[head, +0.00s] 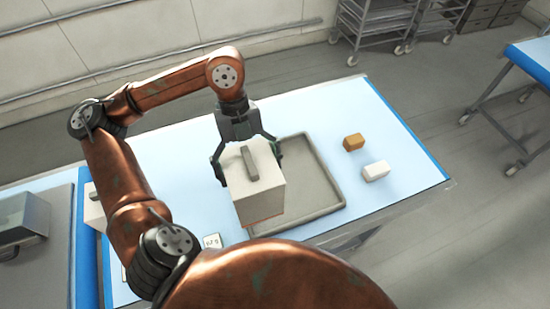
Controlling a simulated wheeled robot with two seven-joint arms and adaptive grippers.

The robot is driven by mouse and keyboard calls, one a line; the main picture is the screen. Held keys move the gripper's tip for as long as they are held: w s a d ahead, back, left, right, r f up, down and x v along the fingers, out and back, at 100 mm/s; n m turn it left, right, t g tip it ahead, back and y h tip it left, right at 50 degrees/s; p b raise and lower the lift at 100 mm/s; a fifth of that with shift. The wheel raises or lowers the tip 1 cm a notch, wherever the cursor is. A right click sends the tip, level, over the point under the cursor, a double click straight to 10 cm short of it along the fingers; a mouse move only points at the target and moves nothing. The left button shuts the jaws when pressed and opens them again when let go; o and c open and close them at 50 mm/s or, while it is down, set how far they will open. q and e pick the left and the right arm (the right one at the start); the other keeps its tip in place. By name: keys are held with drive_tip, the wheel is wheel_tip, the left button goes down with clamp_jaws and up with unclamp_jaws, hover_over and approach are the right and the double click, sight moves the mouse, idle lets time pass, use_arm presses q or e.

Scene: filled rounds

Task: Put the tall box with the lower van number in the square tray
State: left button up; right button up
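A tall white box (262,200) with a grey handle on its top is between the fingers of my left gripper (247,160). The fingers press on two opposite sides near its top. The box is upright and overlaps the left part of the square grey tray (318,190); I cannot tell whether its base touches the tray. No van number is readable on it. A second white box (93,211) stands at the table's left end, mostly hidden behind my arm. My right gripper is not in view.
A small white card with dark marks (212,241) lies left of the tray; its text is unclear. A brown block (353,142) and a white block (376,171) lie right of the tray. A grey case (22,218) sits on the left surface.

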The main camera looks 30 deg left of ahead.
use_arm(q)
drive_tip(key=w+a+f+p, duration=0.3)
drive_tip(key=w+f+p, duration=0.1)
drive_tip(key=w+f, duration=0.5)
wheel_tip(320, 180, down, 3)
drive_tip(key=shift+w+a+r, duration=0.1)
drive_tip(key=shift+w+a, duration=0.2)
drive_tip(key=shift+a, duration=0.05)
drive_tip(key=o, duration=1.5)
drive_tip(key=shift+w, duration=0.1)
drive_tip(key=shift+r, duration=0.15)
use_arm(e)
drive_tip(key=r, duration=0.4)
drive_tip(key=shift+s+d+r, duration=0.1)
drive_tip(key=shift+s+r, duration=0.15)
